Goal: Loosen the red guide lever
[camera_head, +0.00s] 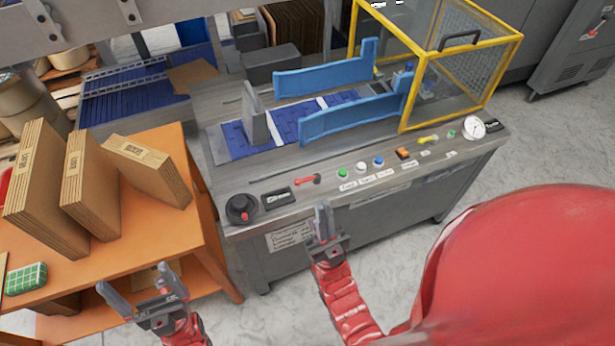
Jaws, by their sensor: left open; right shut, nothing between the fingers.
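The red guide lever (307,180) lies on the front control strip of the grey machine, left of the row of push buttons. Its red handle points left from a dark pivot at its right end. My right gripper (322,209) is shut and empty, upright at the machine's front edge, a little below and right of the lever and apart from it. My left gripper (138,285) is open and empty in front of the orange table (213,251), well left of the lever. Two blue guide rails (350,118) stand on the machine top.
A black knob (241,208) and a small display (279,198) sit left of the lever. Green (342,173), white and blue buttons sit to its right. A yellow-framed guard (459,85) covers the machine's right end. Flat cardboard stacks (92,190) stand on the orange table.

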